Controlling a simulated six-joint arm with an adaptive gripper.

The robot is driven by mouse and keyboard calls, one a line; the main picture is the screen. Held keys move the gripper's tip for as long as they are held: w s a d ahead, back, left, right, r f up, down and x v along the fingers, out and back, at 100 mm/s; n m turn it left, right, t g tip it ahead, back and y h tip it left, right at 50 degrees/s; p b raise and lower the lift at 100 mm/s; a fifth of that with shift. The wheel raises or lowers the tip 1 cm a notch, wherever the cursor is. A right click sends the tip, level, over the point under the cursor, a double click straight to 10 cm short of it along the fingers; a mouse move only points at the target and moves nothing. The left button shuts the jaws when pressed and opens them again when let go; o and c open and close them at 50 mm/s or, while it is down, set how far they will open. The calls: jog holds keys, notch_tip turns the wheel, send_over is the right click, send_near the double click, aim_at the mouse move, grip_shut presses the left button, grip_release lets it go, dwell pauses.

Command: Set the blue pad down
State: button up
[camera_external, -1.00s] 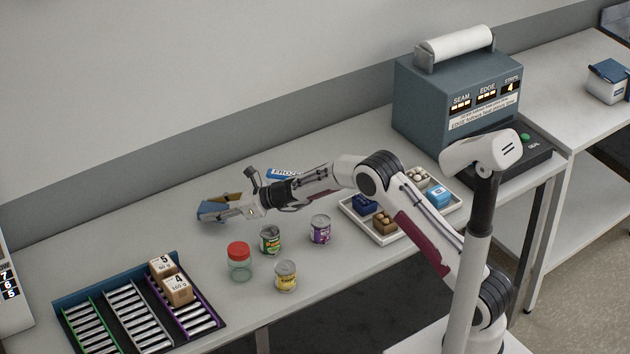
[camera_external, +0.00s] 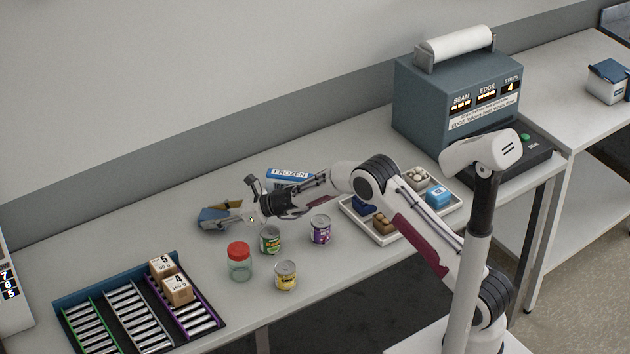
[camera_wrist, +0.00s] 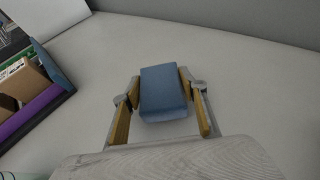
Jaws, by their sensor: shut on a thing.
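The blue pad (camera_wrist: 163,90) is a small block between the two fingers of my gripper (camera_wrist: 160,92) in the wrist view. A finger presses on each side of it, so the gripper is shut on it. In the external view the blue pad (camera_external: 212,215) shows at the left end of my gripper (camera_external: 222,213), low over the back part of the table. I cannot tell whether its underside touches the table.
The roller rack (camera_external: 125,315) with brown boxes is at left. A FROZEN box (camera_external: 290,175) lies behind the arm. Table around the pad is clear.

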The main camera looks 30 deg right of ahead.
jog(key=shift+f, duration=0.2)
jog(key=o, duration=1)
jog(key=shift+r, duration=0.15)
jog(key=shift+r, duration=0.55)
jog(key=shift+v, duration=6)
jog(key=shift+f, duration=0.2)
